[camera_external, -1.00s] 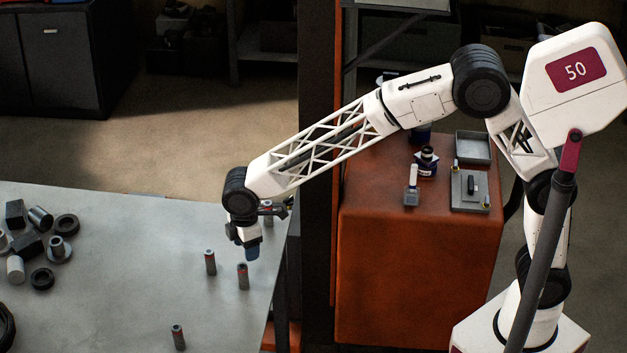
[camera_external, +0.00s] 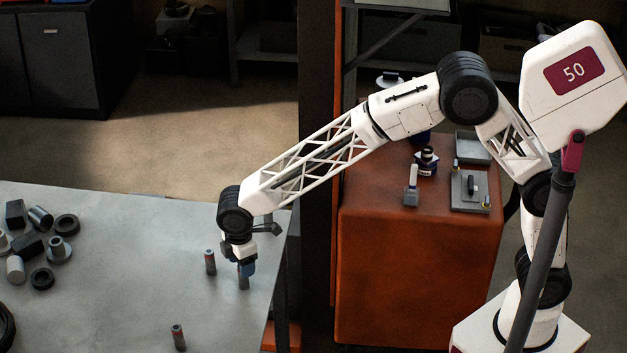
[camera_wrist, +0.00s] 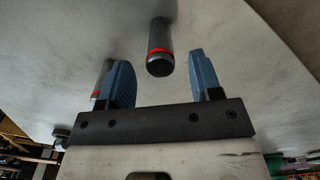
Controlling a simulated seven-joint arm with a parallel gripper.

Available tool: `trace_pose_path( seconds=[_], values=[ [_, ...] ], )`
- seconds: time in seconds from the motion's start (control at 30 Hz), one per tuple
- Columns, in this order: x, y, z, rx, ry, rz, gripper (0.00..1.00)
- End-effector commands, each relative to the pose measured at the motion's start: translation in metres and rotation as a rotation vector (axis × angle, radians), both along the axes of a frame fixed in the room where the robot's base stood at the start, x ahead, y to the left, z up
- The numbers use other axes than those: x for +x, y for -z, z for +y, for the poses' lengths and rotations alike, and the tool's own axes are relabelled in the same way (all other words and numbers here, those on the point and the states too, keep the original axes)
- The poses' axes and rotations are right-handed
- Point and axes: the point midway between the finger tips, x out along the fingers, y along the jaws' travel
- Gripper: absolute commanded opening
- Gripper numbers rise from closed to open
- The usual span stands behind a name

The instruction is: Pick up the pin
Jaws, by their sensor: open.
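A dark upright pin (camera_external: 243,284) stands on the grey table in the external view, its top hidden by my gripper (camera_external: 246,267). In the wrist view a pin with a red band (camera_wrist: 158,50) shows in the gap between my two blue fingers, just beyond or level with their tips. My gripper (camera_wrist: 161,66) is open, and gaps show on both sides of that pin. Two more pins stand nearby, one to the left (camera_external: 210,262) and one nearer the front (camera_external: 179,337). Part of another pin shows behind the left finger in the wrist view (camera_wrist: 98,88).
The grey table (camera_external: 120,260) holds a cluster of dark rings (camera_external: 67,225), blocks and cylinders at the left. The table's right edge is close to my gripper. An orange cabinet (camera_external: 400,270) with tools on top stands to the right.

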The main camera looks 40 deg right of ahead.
Motion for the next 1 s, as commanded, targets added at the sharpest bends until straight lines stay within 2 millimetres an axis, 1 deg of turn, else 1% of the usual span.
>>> trace_pose_path(
  seconds=[0.37,0.47,0.8,1.0],
  values=[
    [0.0,0.003,0.0,0.0,0.0,0.0,0.58],
    [0.0,0.01,0.0,0.0,0.0,0.0,0.58],
    [-0.001,0.046,-0.001,-0.001,0.0,0.0,0.58],
    [-0.001,0.052,-0.001,0.001,0.0,-0.001,0.58]
  ],
)
